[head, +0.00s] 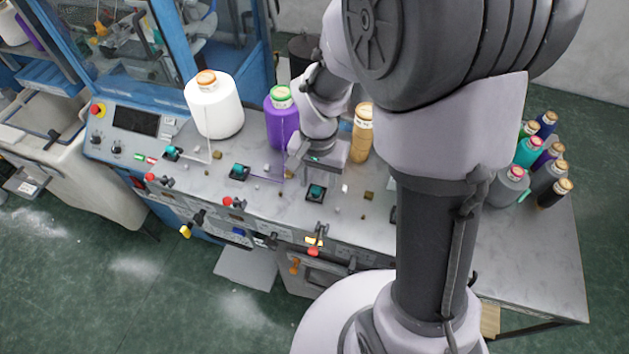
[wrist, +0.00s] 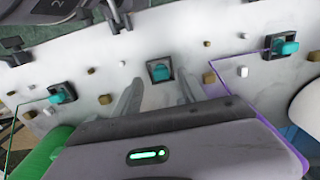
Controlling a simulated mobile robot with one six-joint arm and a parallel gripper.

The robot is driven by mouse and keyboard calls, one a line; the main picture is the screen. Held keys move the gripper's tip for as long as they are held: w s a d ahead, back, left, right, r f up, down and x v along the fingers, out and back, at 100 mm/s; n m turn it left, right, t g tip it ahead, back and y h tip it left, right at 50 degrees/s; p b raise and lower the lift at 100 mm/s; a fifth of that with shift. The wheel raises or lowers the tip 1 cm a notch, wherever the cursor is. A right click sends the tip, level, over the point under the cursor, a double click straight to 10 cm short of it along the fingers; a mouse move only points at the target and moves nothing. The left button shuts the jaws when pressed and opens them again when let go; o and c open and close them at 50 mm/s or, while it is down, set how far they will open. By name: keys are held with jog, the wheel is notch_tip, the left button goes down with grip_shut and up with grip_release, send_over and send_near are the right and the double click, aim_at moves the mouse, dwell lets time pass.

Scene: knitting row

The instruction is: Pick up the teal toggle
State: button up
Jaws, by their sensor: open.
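Several teal toggles in black square mounts stand in a row on the grey machine top. One toggle (head: 316,192) is just in front of my gripper (head: 318,163) in the head view. In the wrist view, a toggle (wrist: 160,72) lies between and slightly beyond the two fingertips of my gripper (wrist: 157,82), which is open and empty. The gap between fingers and toggle is hard to judge. Another toggle (wrist: 284,45) with a purple thread is at right, and one (wrist: 61,94) with a green thread is at left. Two more toggles, one (head: 240,171) and another (head: 171,153), are left in the head view.
A white cone (head: 214,106), a purple cone (head: 281,117) and a tan cone (head: 361,132) stand along the back. Small brown and white blocks dot the top. Red-knobbed levers (head: 228,202) line the front edge. Several spools (head: 529,151) stand at right. My arm hides part of the machine.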

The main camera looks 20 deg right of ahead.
jog(key=shift+w+a+f, duration=0.1)
jog(key=shift+w+f, duration=0.15)
jog(key=shift+f, duration=0.5)
jog(key=shift+s, duration=0.2)
jog(key=shift+c, duration=0.7)
jog(key=shift+w, duration=0.1)
grip_shut()
jog(key=shift+r, duration=0.1)
jog(key=r, duration=0.3)
jog(key=shift+s+r, duration=0.2)
jog(key=shift+r, duration=0.1)
jog(key=s+d+b, duration=0.1)
jog(key=s+d, duration=0.1)
jog(key=s, duration=0.2)
jog(key=s+d, duration=0.2)
jog(key=s, duration=0.3)
jog(key=s+d+r+b, duration=0.1)
jog(key=s+d, duration=0.1)
jog(key=s, duration=0.3)
jog(key=shift+d+b, duration=0.3)
jog(key=shift+s+r, duration=0.15)
